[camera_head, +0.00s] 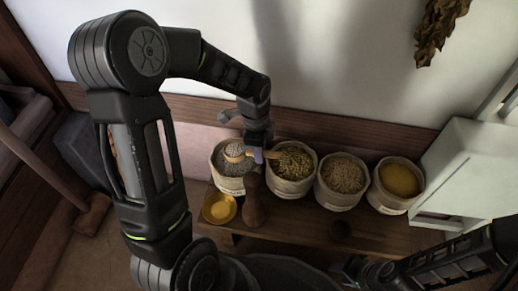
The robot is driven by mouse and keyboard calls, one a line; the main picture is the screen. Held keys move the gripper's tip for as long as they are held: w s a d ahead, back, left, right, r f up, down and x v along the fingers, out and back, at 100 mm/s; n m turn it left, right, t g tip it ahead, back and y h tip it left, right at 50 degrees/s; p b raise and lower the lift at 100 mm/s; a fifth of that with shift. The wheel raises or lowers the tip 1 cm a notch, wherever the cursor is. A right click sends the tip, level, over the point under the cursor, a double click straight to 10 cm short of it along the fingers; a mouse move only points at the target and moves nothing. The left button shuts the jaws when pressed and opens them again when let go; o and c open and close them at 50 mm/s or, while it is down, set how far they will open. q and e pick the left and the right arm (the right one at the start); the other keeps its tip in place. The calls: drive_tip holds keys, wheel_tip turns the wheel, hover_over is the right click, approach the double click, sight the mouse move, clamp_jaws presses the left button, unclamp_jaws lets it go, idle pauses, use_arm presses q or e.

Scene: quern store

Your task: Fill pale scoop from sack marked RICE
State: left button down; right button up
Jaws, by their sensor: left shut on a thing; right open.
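My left gripper (258,152) is shut on the handle of a pale tan scoop (234,158). The scoop's round bowl is at the mouth of the leftmost sack (230,185), which holds greyish grain. Grey grain shows within the scoop's rim; I cannot tell whether it lies in the scoop. The other open sacks stand in a row to the right: greenish seeds (292,185), brown grain (342,197) and yellow meal (395,203). Their labels are too small to read, so I cannot tell which is RICE. My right gripper (352,271) is open and empty at the lower right.
A yellow bowl (220,209) and a dark brown bottle-shaped thing (254,208) stand in front of the left sacks on the wooden bench (290,221). A small dark round thing (340,231) is near the front edge. A pale cabinet (465,170) stands at right.

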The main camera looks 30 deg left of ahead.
use_arm(q)
drive_tip(key=shift+y, duration=0.4)
drive_tip(key=shift+r+p, duration=1.4)
drive_tip(key=shift+r, duration=0.6)
